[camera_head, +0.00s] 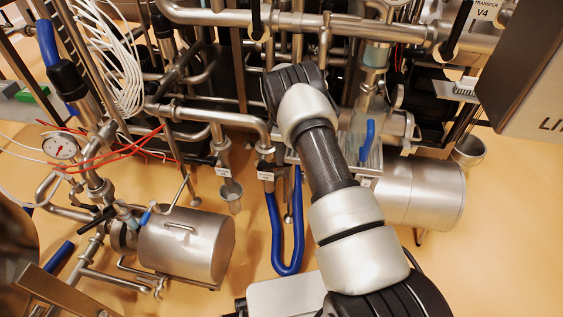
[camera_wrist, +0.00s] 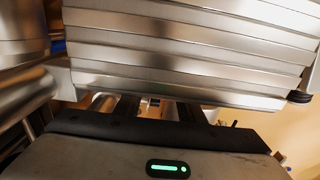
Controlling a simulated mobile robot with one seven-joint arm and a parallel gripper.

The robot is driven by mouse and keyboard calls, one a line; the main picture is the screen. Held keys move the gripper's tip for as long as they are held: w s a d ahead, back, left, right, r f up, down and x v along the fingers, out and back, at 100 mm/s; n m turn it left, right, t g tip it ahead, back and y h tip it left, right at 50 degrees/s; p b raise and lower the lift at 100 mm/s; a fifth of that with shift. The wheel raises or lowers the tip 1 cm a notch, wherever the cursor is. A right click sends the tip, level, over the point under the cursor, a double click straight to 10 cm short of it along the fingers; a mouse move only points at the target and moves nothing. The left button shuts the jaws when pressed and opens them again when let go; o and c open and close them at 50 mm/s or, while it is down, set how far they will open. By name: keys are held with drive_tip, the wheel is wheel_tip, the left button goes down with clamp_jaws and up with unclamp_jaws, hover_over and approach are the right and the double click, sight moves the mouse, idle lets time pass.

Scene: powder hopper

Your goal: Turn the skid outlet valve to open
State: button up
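Several valve handles show in the head view, and I cannot tell which is the skid outlet valve. A blue lever (camera_head: 367,136) stands upright by the right motor. A small blue lever (camera_head: 146,217) and a black lever (camera_head: 96,222) sit at the left pump. My arm reaches up into the pipework in the head view, and its end is hidden there. In the wrist view my gripper (camera_wrist: 167,106) has two dark fingers set apart, with nothing seen between them. Their tips are hidden or hard to see beneath a ribbed metal surface. No valve handle is clear there.
The ribbed metal housing (camera_wrist: 190,50) fills the wrist view close to my gripper. In the head view, a steel motor (camera_head: 185,245) is at left, another (camera_head: 425,190) at right. A blue hose loop (camera_head: 288,268) hangs left of my arm. Open floor (camera_head: 510,230) lies at right.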

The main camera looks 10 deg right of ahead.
sight(274, 165)
drive_tip(key=shift+f, duration=1.8)
clamp_jaws()
